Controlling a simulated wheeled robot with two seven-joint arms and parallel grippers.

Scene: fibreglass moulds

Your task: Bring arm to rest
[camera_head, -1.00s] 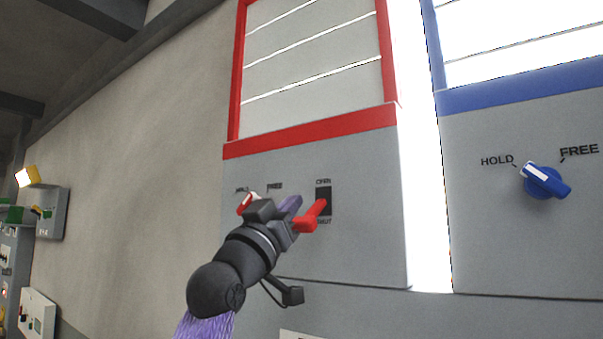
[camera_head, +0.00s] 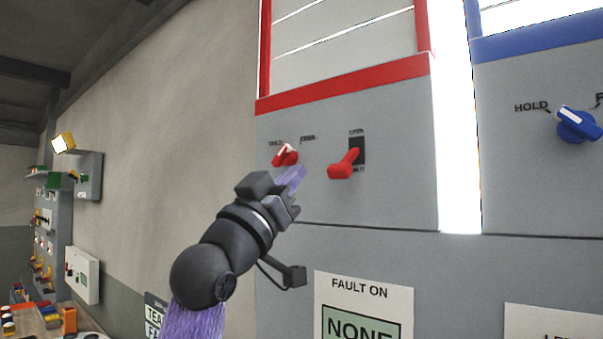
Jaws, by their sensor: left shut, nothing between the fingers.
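My left gripper (camera_head: 294,180) is in the middle of the head view, its purple fingers shut and empty. It points up and to the right at a grey panel (camera_head: 400,150). A red knob (camera_head: 285,155) marked HOLD and FREE is just above the fingertips in the picture. The gripper looks apart from both. My right gripper is not in view.
A blue knob (camera_head: 577,125) sits on a second panel at the right. A FAULT ON sign reading NONE (camera_head: 362,305) is below the grey panel. Wall boxes (camera_head: 88,175) and a bench (camera_head: 40,325) with coloured items are at the far left. The wall between is bare.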

